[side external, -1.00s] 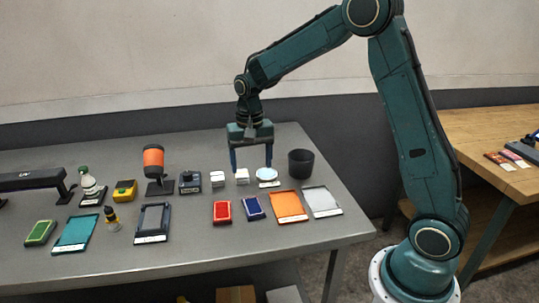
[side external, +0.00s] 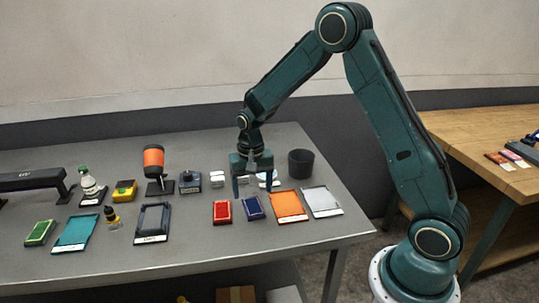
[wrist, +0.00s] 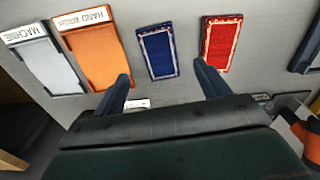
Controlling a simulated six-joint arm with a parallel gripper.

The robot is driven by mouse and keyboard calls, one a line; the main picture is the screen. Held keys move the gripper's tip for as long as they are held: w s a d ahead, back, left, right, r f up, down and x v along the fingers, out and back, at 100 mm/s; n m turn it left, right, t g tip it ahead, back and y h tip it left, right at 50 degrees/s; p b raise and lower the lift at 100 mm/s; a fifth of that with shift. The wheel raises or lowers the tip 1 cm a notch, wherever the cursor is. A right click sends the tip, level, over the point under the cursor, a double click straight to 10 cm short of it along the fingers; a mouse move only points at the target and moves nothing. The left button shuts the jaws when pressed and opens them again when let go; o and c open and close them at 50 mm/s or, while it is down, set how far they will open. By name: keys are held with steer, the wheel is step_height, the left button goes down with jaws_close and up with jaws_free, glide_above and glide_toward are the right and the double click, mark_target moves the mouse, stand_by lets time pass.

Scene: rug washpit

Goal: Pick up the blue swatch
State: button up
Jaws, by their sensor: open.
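The blue swatch (side external: 253,208) is a small dark blue rectangle with a pale patterned border, lying flat on the grey table. In the wrist view the blue swatch (wrist: 158,52) lies ahead of and between the fingertips. My gripper (side external: 254,193) is open and empty, pointing down just behind the blue swatch. The wrist view shows both fingers of my gripper (wrist: 160,72) spread apart, with nothing between them.
A red swatch (side external: 222,212) lies just left of the blue one. An orange tray (side external: 290,206) and a light grey tray (side external: 322,202) lie to its right. A dark cup (side external: 301,163) and small white items (side external: 217,179) stand behind.

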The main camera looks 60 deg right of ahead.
mark_target(253, 206)
steer(key=shift+f, duration=0.2)
steer(key=shift+f, duration=2.5)
steer(key=c, duration=1.1)
